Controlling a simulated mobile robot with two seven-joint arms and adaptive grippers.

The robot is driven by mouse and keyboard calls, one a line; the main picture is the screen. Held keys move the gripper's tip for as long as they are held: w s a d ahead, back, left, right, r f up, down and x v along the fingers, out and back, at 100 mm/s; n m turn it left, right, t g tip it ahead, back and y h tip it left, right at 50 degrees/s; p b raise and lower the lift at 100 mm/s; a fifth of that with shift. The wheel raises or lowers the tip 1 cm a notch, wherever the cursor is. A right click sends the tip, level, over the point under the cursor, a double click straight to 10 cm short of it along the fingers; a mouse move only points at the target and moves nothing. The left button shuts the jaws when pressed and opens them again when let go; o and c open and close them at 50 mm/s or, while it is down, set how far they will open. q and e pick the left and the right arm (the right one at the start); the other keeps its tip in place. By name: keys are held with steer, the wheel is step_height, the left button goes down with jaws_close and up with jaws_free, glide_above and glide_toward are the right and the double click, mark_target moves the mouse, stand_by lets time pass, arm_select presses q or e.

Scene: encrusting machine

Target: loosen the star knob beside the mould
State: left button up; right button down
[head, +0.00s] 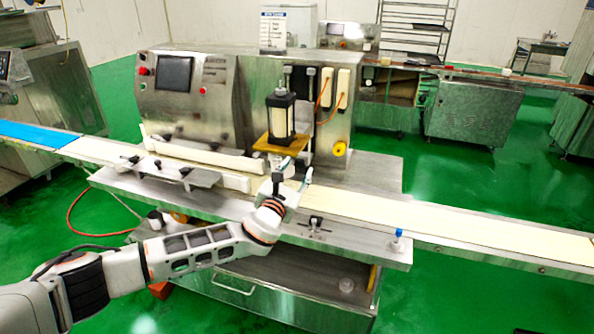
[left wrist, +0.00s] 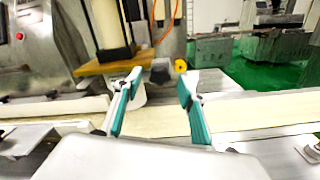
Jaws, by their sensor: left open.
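The mould is the black-framed unit (head: 282,115) on a tan plate (head: 268,146) at the machine's front; the plate's edge also shows in the left wrist view (left wrist: 110,66). A small dark knob-like part (left wrist: 160,70) sits just right of the plate and may be the star knob; its lobes are too small to make out. My left gripper (head: 296,170) is open, its teal-lined fingers pointing at the machine above the belt. In the left wrist view the dark part appears beyond the gap between the fingertips (left wrist: 159,82), apart from them. My right gripper is out of view.
A yellow round part (head: 339,148) is on the machine face to the right. The pale conveyor belt (head: 440,219) runs below my gripper. A metal bracket (head: 172,171) lies left of it, and a blue-topped post (head: 398,235) stands at the front right edge.

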arm_select(q)
steer(key=shift+w+d, duration=0.1)
steer(key=shift+w, duration=0.3)
steer(key=c, duration=1.1)
